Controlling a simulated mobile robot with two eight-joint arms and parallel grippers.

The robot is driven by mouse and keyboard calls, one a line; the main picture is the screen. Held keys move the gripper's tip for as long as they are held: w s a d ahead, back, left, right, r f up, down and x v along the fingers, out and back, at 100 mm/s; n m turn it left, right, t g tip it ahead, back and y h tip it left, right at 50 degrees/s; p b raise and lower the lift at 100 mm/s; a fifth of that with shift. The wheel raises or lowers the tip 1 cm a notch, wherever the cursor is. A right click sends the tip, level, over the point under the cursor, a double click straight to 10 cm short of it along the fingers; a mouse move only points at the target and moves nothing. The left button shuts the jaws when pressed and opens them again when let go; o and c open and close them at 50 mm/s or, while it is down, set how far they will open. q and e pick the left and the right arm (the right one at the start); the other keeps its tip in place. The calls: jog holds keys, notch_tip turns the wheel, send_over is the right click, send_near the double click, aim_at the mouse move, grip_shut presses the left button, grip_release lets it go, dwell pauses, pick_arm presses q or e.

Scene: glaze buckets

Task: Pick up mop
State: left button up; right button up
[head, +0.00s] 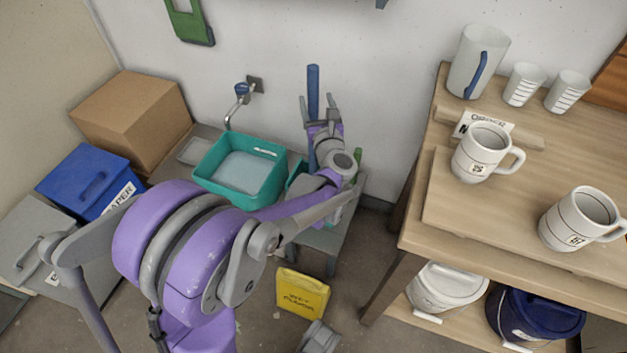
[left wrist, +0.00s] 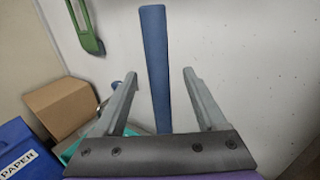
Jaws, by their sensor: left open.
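The mop shows as an upright blue handle (head: 313,88) near the back wall; its lower end is hidden behind my left arm in the head view. My left gripper (head: 317,102) is open, with its fingers pointing up toward the handle. In the left wrist view the blue handle (left wrist: 155,65) rises between the two spread fingers of my left gripper (left wrist: 159,76). A gap shows on each side of it, and I cannot tell how far beyond the fingertips it stands. My right gripper is not in view.
A teal basin (head: 212,187) lies under a wall tap (head: 240,90). A cardboard box (head: 130,112) and blue paper bin (head: 82,180) stand left. A yellow wet-floor sign (head: 302,292) is on the floor. A wooden table (head: 560,130) with mugs (head: 480,152) blocks the right side.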

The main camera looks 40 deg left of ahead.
pick_arm(q)
jog(key=shift+x, duration=1.1)
jog(key=x, duration=0.2)
jog(key=f+b+x, duration=0.1)
jog(key=x, duration=0.2)
jog(key=shift+a, duration=0.15)
grip_shut()
